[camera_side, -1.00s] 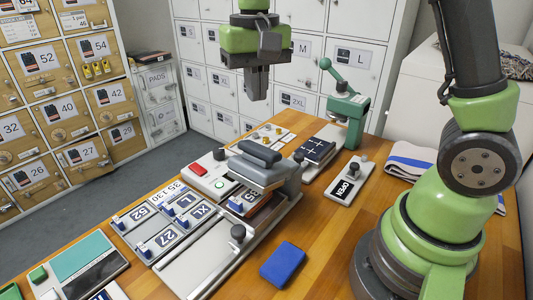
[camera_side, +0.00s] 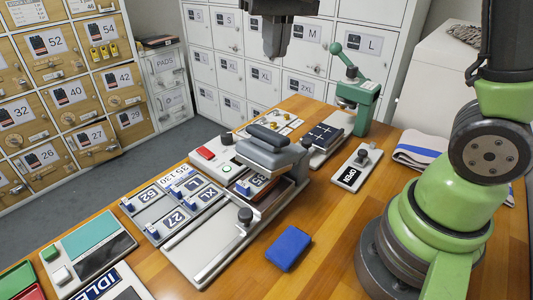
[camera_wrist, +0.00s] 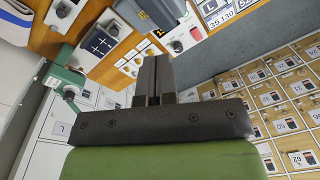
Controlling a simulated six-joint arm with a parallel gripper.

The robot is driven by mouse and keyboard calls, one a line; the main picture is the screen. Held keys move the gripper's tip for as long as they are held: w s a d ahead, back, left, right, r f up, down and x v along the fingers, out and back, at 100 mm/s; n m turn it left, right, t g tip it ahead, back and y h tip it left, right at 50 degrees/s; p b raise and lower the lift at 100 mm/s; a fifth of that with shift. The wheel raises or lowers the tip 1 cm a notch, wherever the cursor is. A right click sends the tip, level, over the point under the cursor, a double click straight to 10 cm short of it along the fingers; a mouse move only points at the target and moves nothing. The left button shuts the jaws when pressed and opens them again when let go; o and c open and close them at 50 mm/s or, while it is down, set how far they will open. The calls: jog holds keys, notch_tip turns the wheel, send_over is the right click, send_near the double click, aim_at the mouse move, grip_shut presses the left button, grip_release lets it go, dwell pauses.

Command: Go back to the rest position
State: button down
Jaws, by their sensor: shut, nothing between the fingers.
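My gripper (camera_side: 275,50) is at the top edge of the side view, pointing down, with nothing in it. Its fingers are together, and they also show shut in the wrist view (camera_wrist: 153,75). It hangs in the air, apart from the bench, in front of the white lockers (camera_side: 275,85) in the side view. The rest of the hand is cut off by the top of the side view.
On the wooden bench (camera_side: 330,225) stand a grey press device (camera_side: 272,155), a tray of number tags (camera_side: 172,205), a green lever press (camera_side: 362,97), an OPEN switch plate (camera_side: 350,170), a blue pad (camera_side: 288,248) and a folded cloth (camera_side: 424,150). Wooden lockers (camera_side: 60,80) stand at left.

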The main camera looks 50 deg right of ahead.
jog(key=s+a+n+t+y, duration=0.15)
jog(key=s+t, duration=0.45)
jog(key=s, duration=0.8)
jog(key=w+d+m+g+y, duration=0.1)
jog(key=w+d+m+g, duration=0.2)
jog(key=w+m, duration=0.4)
jog(key=w+d+m+g+y, duration=0.1)
jog(key=w+d+m+g, duration=0.3)
jog(key=w+m, duration=0.35)
send_over(259, 154)
jog(key=d, duration=0.4)
jog(key=shift+n, duration=0.3)
jog(key=f, duration=1.3)
jog(key=shift+a+f, duration=0.2)
jog(key=shift+f, duration=0.2)
jog(key=shift+a, duration=0.1)
jog(key=shift+a+f, duration=1.6)
jog(key=shift+a, duration=0.1)
